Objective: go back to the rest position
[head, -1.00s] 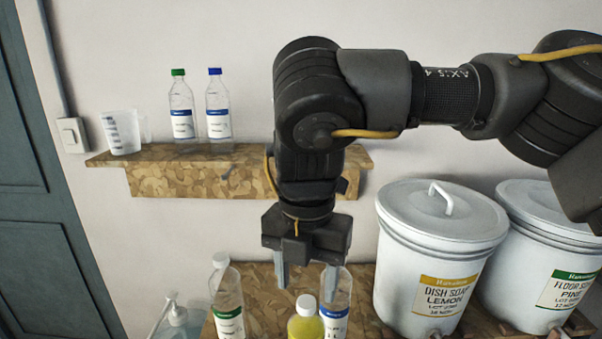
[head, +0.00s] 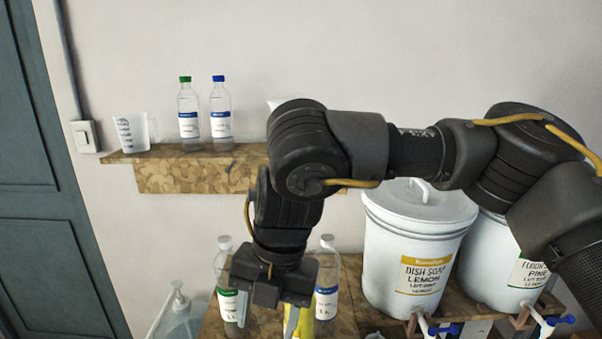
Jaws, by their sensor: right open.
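My right gripper (head: 266,312) is open and hangs down low in the middle of the head view, its fingers pointing at the lower bench. I see nothing held between its fingers. A yellow bottle (head: 305,323) is just beyond it and partly hidden by it. A clear bottle with a green label (head: 227,304) stands to its left, and one with a blue label (head: 327,300) to its right. I cannot tell whether the gripper touches any of them. My left gripper is out of view.
White dish soap (head: 410,260) and floor soap (head: 497,265) drums with blue-handled taps stand at right. Above, a shelf (head: 195,178) holds a measuring jug (head: 133,131) and two capped bottles (head: 190,112). A pump bottle (head: 180,318) is at lower left.

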